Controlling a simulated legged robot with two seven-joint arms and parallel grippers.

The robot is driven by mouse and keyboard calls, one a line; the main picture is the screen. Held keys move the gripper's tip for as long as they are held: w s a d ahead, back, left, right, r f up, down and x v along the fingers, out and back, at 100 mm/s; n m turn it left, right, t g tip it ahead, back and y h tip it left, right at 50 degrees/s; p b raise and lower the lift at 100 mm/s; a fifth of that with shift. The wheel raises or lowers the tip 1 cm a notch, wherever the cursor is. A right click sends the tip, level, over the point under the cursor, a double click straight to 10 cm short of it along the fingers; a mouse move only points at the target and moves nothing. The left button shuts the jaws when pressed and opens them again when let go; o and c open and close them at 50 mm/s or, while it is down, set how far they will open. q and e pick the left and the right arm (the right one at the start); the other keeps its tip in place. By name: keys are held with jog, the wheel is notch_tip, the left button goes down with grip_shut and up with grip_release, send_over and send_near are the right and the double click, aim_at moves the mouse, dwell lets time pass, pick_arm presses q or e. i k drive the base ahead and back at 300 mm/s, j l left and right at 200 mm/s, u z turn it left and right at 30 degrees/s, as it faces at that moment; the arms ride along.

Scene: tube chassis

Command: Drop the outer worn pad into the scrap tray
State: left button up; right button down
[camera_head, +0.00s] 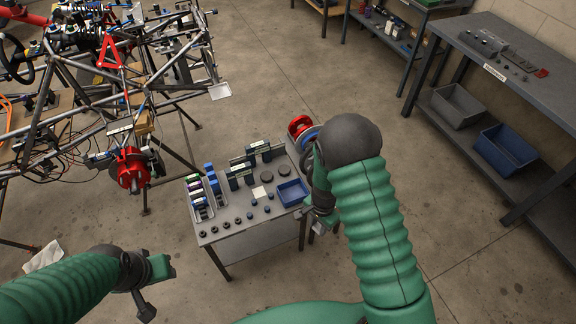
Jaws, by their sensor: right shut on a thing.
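A small blue open tray (291,192), which fits the scrap tray, sits at the right front of the small grey work table. It looks empty. My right gripper (316,206) is just right of the tray, at the table's right edge. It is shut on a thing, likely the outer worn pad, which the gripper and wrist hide. My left gripper (155,286) is open and empty, low at the left, in front of the table and well apart from it.
The work table (240,226) holds bottles, dark boxes, discs and small round parts; a red and blue round part (302,128) is at its far right corner. The tube chassis (80,110) with a red brake part (130,168) stands left. A bench (500,60) with bins is right.

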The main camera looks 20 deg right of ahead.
aim_at(296, 191)
jog(key=i, duration=0.9)
